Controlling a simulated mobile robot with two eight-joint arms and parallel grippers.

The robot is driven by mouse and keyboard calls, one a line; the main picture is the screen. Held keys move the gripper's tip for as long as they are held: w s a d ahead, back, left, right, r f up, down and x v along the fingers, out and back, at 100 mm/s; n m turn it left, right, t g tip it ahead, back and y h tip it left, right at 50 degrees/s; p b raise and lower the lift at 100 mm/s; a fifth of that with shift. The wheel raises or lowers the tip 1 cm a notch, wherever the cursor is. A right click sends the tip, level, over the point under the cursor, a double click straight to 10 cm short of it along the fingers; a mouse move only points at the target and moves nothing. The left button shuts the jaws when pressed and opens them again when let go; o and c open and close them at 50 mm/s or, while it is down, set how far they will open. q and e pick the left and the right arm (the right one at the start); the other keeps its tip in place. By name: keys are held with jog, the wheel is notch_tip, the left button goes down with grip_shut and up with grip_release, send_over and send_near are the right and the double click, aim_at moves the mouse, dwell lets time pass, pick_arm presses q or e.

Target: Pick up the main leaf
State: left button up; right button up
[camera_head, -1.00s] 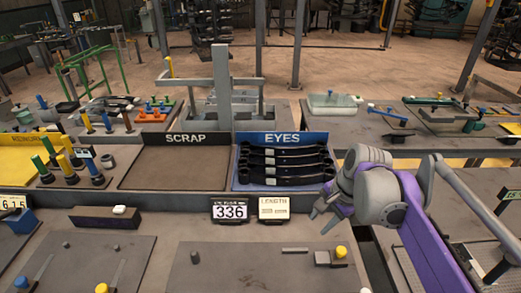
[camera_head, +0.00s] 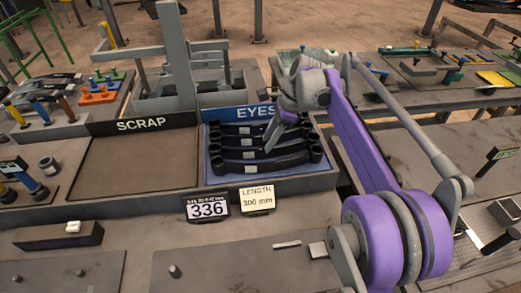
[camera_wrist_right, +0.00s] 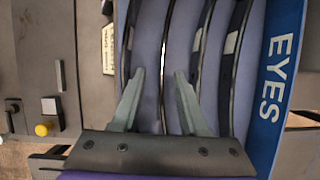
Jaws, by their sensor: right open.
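Several black main leaves (camera_head: 235,167) with rolled eyes at their ends lie side by side in the blue EYES bin (camera_head: 212,182). They carry small pale labels. My right gripper (camera_head: 280,132) is over the right part of this bin, pointing down at the leaves. In the right wrist view its two fingers (camera_wrist_right: 159,74) are spread, with one dark curved leaf (camera_wrist_right: 164,50) running between them. Other leaves lie on either side of the fingers. Whether the fingers reach below the leaf's top edge I cannot tell. My left gripper is not in view.
The SCRAP bin (camera_head: 140,168) to the left is empty. A sign reading 336 (camera_head: 207,207) and a LENGTH card (camera_head: 257,198) stand at the front edge. A grey upright frame (camera_head: 180,65) stands behind the bins.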

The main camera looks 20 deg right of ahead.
aim_at(262, 149)
jog(key=shift+x, duration=2.7)
jog(key=shift+w, duration=0.2)
grip_shut()
jog(key=shift+r, duration=0.15)
